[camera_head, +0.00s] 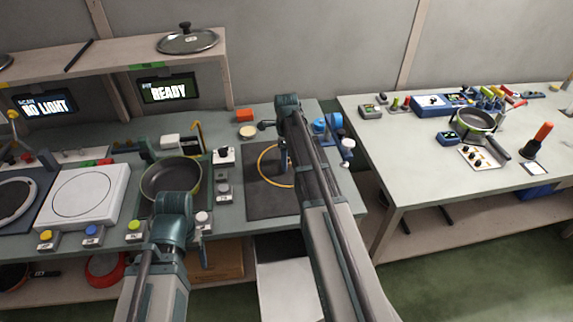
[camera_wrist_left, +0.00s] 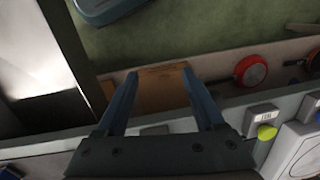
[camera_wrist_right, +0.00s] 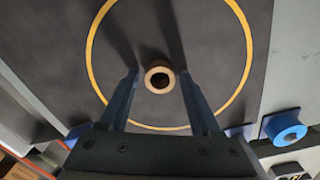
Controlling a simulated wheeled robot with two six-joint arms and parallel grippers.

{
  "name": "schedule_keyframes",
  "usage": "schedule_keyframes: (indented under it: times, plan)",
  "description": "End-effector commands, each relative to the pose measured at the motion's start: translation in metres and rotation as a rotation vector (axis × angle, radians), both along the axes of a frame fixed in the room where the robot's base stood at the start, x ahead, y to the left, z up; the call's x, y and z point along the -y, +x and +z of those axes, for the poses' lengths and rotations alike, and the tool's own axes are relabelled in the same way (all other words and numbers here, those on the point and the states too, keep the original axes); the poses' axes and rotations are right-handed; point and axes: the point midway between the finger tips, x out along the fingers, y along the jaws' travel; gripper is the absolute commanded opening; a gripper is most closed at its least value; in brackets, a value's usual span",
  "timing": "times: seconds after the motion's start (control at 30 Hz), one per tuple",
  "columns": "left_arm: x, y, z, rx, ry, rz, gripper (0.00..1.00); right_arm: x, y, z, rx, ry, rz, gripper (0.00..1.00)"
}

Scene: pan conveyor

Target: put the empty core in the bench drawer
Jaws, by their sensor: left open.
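The empty core, a short tan ring with a dark hole (camera_wrist_right: 160,79), stands on the dark mat (camera_wrist_right: 225,55) inside a yellow circle. My right gripper (camera_wrist_right: 160,88) is open above it, with the core showing between and slightly beyond its fingertips. In the head view the right gripper (camera_head: 284,155) hides the core. The bench drawer (camera_head: 285,285) appears as a pale open tray below the bench front; its pale interior also shows in the left wrist view (camera_wrist_left: 35,50). My left gripper (camera_wrist_left: 156,72) is open and empty over the bench's front edge, beside the drawer.
A dark pan (camera_head: 170,178) sits on the bench near my left arm. A blue round part (camera_wrist_right: 285,127) is beside the mat. A brown box (camera_wrist_left: 163,90) and a red pan (camera_wrist_left: 250,71) are on the lower shelf. A second table (camera_head: 420,165) stands at right.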

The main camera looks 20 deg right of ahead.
Motion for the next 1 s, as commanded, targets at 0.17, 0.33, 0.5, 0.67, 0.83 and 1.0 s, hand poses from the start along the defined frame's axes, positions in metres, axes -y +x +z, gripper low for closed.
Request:
schedule_keyframes:
  times: [0.17,0.33,0.5,0.67,0.83,1.0]
  plan:
    - [0.000,0.000,0.000,0.000,0.000,0.000,0.70,0.000,0.000,0.000,0.000,0.000,0.000,0.30]
    - [0.000,0.000,0.000,0.000,0.000,0.000,0.70,0.000,0.000,0.000,0.000,0.000,0.000,0.00]
    - [0.000,0.000,0.000,0.000,0.000,0.000,0.70,0.000,0.000,0.000,0.000,0.000,0.000,0.00]
    - [0.000,0.000,0.001,0.000,0.000,0.000,0.70,0.000,0.000,0.001,0.000,0.000,0.000,0.00]
    - [0.000,0.000,0.011,0.000,0.000,0.000,0.70,0.000,0.000,0.011,0.000,0.000,0.000,0.00]
    - [0.000,0.000,0.028,0.000,0.000,0.000,0.70,0.000,0.000,0.028,0.000,0.000,0.000,0.00]
